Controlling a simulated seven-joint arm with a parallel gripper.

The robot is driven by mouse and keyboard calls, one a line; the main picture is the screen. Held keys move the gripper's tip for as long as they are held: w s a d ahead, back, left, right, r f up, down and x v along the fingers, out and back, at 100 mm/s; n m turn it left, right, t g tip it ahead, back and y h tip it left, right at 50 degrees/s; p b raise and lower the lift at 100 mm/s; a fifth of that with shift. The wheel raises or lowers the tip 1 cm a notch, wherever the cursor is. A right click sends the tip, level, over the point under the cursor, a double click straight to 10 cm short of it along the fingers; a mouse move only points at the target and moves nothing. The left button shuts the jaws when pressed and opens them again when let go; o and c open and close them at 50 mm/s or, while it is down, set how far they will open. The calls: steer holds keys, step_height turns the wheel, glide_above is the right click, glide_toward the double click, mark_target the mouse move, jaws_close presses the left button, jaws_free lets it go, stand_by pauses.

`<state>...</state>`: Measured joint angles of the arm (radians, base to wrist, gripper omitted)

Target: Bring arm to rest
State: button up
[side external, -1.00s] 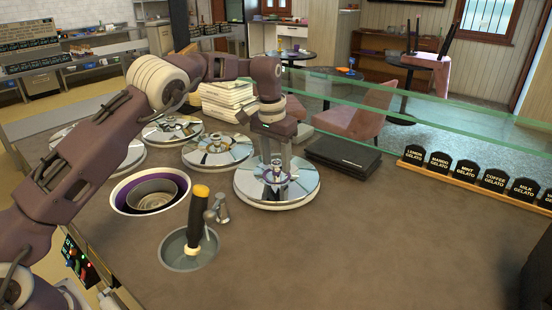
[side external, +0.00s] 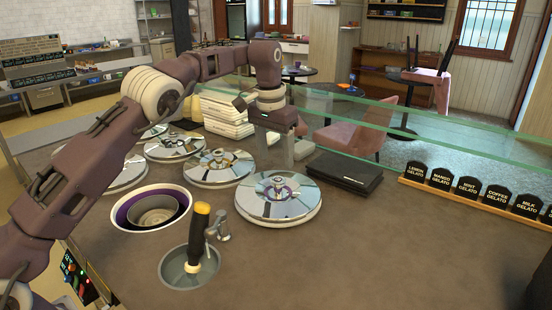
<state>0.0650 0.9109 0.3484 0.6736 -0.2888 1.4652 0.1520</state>
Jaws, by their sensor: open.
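My gripper (side external: 282,155) is open and empty, with its fingers pointing down. It is raised behind and above the nearest lidded well, apart from the lid's knob. That round, shiny lid (side external: 262,208) sits flat on its well, and its central knob shows clear of the fingers. My arm reaches across from the left side of the picture, bent at the elbow.
More shiny lids (side external: 218,165) stand in a row behind and to the left. A bowl stack (side external: 151,208) and a sunken well with a yellow-and-black handle (side external: 200,228) are in front. A dark folder (side external: 344,172), pale stacked cloths (side external: 226,114) and gelato labels (side external: 467,188) sit around. The front right counter is clear.

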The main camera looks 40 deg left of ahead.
steer(key=s+r+n+t, duration=0.1)
steer(key=s+r+t, duration=0.1)
steer(key=s+r, duration=1.25)
steer(key=s+d+f+t, duration=0.1)
steer(key=s+f, duration=0.3)
steer(key=s, duration=0.9)
steer(key=s+d+f+m+t, duration=0.1)
steer(key=s+f, duration=0.4)
steer(key=s, duration=0.8)
steer(key=shift+s, duration=0.4)
steer(key=shift+r, duration=0.1)
